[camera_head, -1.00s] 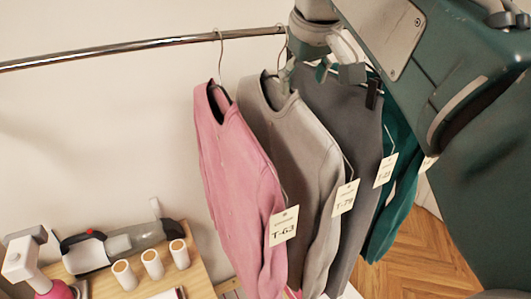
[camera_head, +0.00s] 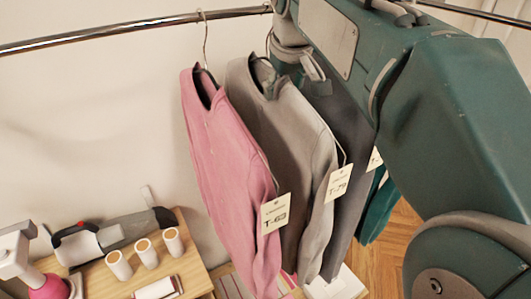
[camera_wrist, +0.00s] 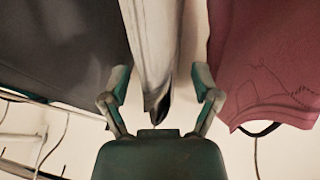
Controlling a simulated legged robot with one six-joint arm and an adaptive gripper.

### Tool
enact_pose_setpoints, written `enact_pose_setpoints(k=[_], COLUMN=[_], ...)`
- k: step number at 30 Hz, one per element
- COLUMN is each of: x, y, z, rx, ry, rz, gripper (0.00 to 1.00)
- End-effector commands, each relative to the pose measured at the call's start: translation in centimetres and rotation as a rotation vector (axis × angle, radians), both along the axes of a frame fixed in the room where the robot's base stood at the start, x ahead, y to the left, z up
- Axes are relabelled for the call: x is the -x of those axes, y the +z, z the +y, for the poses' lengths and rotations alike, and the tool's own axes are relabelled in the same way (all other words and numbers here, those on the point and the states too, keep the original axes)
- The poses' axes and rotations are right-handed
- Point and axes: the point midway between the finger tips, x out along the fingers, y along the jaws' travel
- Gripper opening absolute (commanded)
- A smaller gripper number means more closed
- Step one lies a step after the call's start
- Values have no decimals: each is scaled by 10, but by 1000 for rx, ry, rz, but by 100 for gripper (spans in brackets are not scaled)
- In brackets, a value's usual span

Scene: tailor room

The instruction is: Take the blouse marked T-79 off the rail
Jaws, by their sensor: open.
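The light grey blouse (camera_head: 290,150) hangs from the rail (camera_head: 110,36) between a pink and a dark grey garment. Its tag (camera_head: 338,184) reads T-79. My gripper (camera_head: 292,82) is at the collar of this blouse, just below the rail. In the wrist view my gripper (camera_wrist: 162,92) is open, with one finger on each side of the pale blouse (camera_wrist: 155,50). I cannot tell whether the fingers touch the cloth. The blouse's hanger hook is mostly hidden behind my arm.
The pink garment (camera_head: 225,160), tagged T-63, hangs close on the left. The dark grey garment (camera_head: 345,130) and a green one (camera_head: 380,210) hang close on the right. A wooden table (camera_head: 192,270) at lower left holds white spools (camera_head: 147,253) and tools.

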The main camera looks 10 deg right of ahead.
Motion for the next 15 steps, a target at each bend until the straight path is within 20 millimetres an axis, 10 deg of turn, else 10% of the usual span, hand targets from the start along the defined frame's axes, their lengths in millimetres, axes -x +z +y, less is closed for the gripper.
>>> enact_pose_setpoints(k=[9,15], x=[-3,-3], y=[-8,-8], z=[2,2], rx=[2,2], ry=[0,0], rz=[-1,-1], gripper=[80,0])
